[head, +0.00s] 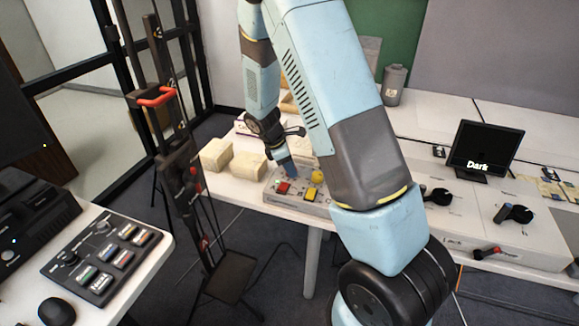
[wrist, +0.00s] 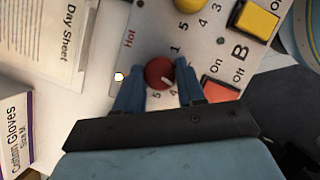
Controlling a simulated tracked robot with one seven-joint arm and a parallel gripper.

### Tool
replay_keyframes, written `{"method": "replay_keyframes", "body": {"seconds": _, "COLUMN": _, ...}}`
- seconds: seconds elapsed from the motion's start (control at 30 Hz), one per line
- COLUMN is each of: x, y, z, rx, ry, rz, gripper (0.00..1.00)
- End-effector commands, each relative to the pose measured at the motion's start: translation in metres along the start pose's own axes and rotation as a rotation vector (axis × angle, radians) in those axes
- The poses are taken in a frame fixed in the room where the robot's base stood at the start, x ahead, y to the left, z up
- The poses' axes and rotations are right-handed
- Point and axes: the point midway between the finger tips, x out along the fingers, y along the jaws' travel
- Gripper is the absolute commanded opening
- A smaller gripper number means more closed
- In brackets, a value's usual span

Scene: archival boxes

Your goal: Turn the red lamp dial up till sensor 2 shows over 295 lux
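The red dial (wrist: 159,73) sits on a grey control panel (wrist: 208,50) in the wrist view, with numbers around it and a pale pointer mark on its face. My gripper (wrist: 158,70) points down at it, with one blue finger on each side of the dial. The fingers look apart, with a narrow gap to the dial; I cannot tell whether either touches it. In the head view my gripper (head: 287,167) is over the panel (head: 270,197), and the red dial is not clearly visible there. A monitor (head: 485,150) shows "Dark"; no lux number is readable.
A yellow dial (head: 317,176), a red button (head: 283,187) and a yellow button (head: 311,194) are close by on the panel. Beige boxes (head: 248,165) stand to the left. The Day Sheet (wrist: 45,35) and a Cotton Gloves box (wrist: 14,130) lie beside the panel.

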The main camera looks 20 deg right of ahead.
Motion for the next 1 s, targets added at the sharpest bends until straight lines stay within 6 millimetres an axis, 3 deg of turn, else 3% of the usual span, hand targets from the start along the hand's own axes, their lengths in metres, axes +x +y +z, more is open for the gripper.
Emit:
{"method": "replay_keyframes", "body": {"seconds": 0.27, "x": -0.0004, "y": 0.0008, "z": -0.0001, "rx": 0.000, "ry": 0.001, "rz": 0.002, "gripper": 0.08}}
{"method": "replay_keyframes", "body": {"seconds": 0.43, "x": -0.0002, "y": 0.0018, "z": 0.0001, "rx": 0.051, "ry": 0.002, "rz": -0.019, "gripper": 0.08}}
{"method": "replay_keyframes", "body": {"seconds": 0.8, "x": -0.0001, "y": 0.0041, "z": 0.0006, "rx": 0.388, "ry": 0.002, "rz": -0.158, "gripper": 0.08}}
{"method": "replay_keyframes", "body": {"seconds": 1.0, "x": -0.0006, "y": 0.0044, "z": 0.0004, "rx": 0.410, "ry": 0.002, "rz": -0.166, "gripper": 0.08}}
